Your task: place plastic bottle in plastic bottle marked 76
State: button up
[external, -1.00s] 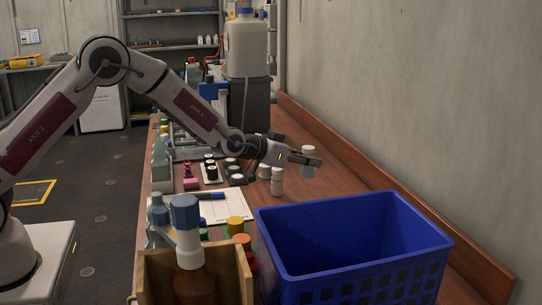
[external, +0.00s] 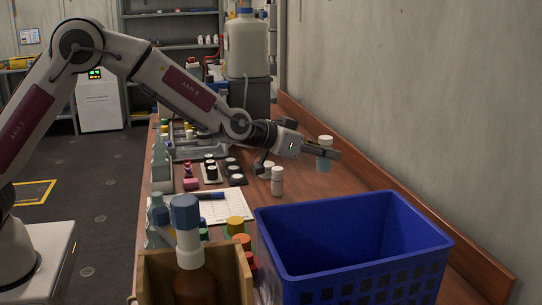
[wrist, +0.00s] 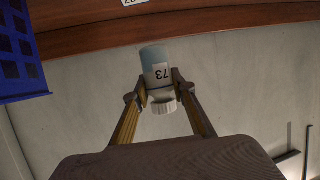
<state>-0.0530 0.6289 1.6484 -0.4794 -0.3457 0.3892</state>
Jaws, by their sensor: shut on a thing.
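My gripper (external: 328,152) is shut on a small plastic bottle (external: 323,165) with a white cap and pale blue body, held upright above the wooden bench near the wall. In the wrist view my gripper (wrist: 160,90) has a finger on each side of this bottle (wrist: 156,62), whose label reads 73 upside down. A white label (wrist: 133,2) is cut off at the top edge of the wrist view, and I cannot read its number surely. No 76 is legible in the external view.
A blue crate (external: 350,207) stands at the front right; its side (wrist: 22,50) shows in the wrist view. White bottles (external: 277,181) stand on the bench (external: 330,188) left of my gripper. A wooden box (external: 240,268) with a brown bottle (external: 193,280) is in front. The wall is close on the right.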

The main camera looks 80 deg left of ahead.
jog(key=s+d+r, duration=0.4)
jog(key=s+d, duration=0.1)
jog(key=d, duration=0.2)
jog(key=s, duration=0.1)
jog(key=s+a+f+n+y, duration=0.1)
jog(key=s, duration=0.1)
jog(key=s+a+y, duration=0.1)
jog(key=s, duration=0.1)
jog(key=shift+s+a+f+n, duration=0.1)
jog(key=shift+f+n, duration=0.15)
jog(key=shift+n, duration=0.15)
jog(key=shift+g, duration=0.3)
jog(key=shift+f, duration=3.15)
jog(key=shift+f, duration=0.1)
jog(key=shift+f, duration=1.8)
jog(key=shift+f, duration=0.1)
